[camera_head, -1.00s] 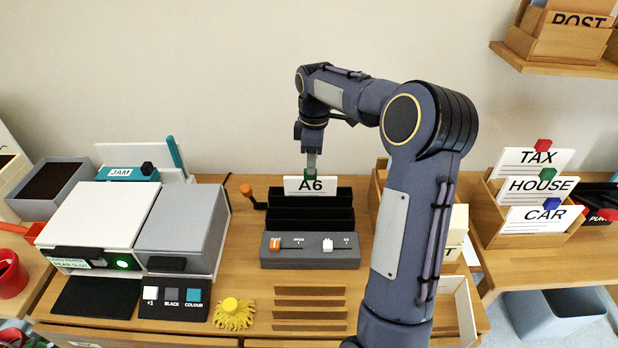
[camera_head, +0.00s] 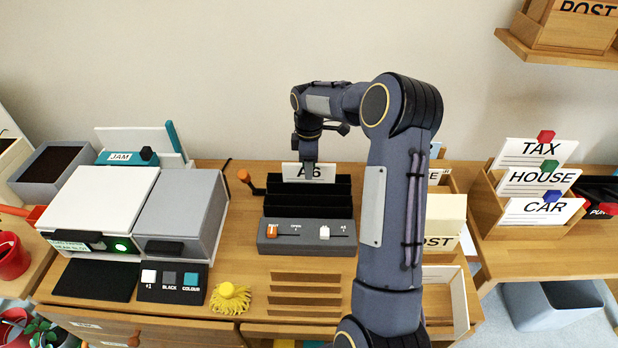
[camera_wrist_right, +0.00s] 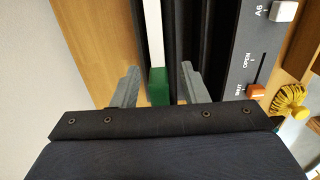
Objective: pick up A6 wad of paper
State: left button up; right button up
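The A6 wad of paper (camera_head: 290,171) stands upright at the back of a dark slotted holder (camera_head: 328,213), with its A6 label facing front. In the right wrist view the wad shows edge-on as a white strip (camera_wrist_right: 154,35) with a green tab (camera_wrist_right: 158,88). My right gripper (camera_head: 310,172) is over the top of the wad, in front of part of its label. In the right wrist view its two fingers (camera_wrist_right: 158,85) are open, one on each side of the green tab, with gaps visible. My left gripper is not in view.
The holder's front panel has an orange slider (camera_head: 273,231) and a white slider (camera_head: 324,232). A printer-like grey and white machine (camera_head: 105,205) stands left. A wooden rack (camera_head: 487,205) with TAX, HOUSE and CAR cards is at right. A yellow brush-like thing (camera_head: 230,302) lies in front.

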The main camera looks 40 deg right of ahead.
jog(key=shift+c, duration=0.3)
grip_shut()
